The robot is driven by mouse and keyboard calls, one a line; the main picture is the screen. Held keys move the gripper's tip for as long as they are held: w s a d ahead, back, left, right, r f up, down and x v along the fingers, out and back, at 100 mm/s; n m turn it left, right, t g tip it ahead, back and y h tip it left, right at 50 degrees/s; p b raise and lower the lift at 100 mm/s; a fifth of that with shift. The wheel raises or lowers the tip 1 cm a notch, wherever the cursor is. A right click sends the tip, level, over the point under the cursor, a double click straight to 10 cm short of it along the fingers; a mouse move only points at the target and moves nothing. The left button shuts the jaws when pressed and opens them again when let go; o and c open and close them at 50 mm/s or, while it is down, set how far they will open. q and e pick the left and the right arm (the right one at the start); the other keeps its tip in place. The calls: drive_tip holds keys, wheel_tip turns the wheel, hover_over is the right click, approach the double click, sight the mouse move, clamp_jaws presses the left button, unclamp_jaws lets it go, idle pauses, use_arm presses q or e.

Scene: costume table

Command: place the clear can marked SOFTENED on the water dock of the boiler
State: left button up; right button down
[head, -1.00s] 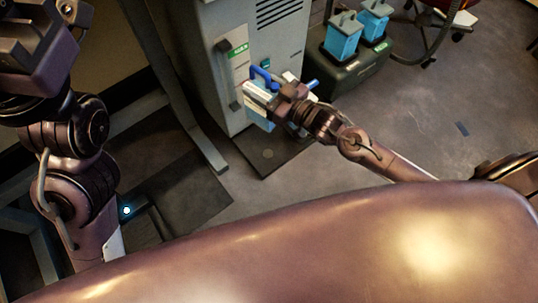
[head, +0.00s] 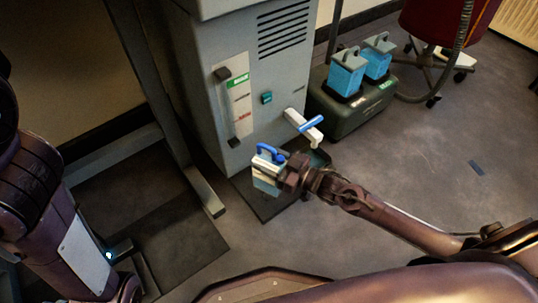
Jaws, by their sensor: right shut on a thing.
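My right gripper (head: 285,173) is shut on a clear can (head: 265,181) with blue contents and a blue handle. The can hangs roughly upright in front of the boiler (head: 215,110), a tall grey cabinet. I cannot read any marking on the held can. A dark mat (head: 245,196) lies on the floor at the boiler's foot, below and behind the can; I cannot tell for certain which part is the water dock. My left arm is at the left edge, and its gripper is not in view.
A white tap with a blue lever (head: 305,126) juts from the boiler just above and right of the can. Two similar blue cans (head: 348,74) (head: 376,62) stand in a dark green base (head: 341,112). A metal frame leg (head: 198,186) stands left.

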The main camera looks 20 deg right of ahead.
drive_tip(key=shift+w+f+b, duration=0.1)
drive_tip(key=shift+f+b, duration=0.45)
drive_tip(key=shift+f, duration=0.55)
wheel_tip(320, 180, down, 4)
drive_tip(key=b, duration=0.2)
drive_tip(key=shift+r+b, duration=0.1)
drive_tip(key=shift+b, duration=0.2)
drive_tip(key=shift+r, duration=0.1)
drive_tip(key=c, duration=0.6)
unclamp_jaws()
drive_tip(key=shift+f, duration=0.35)
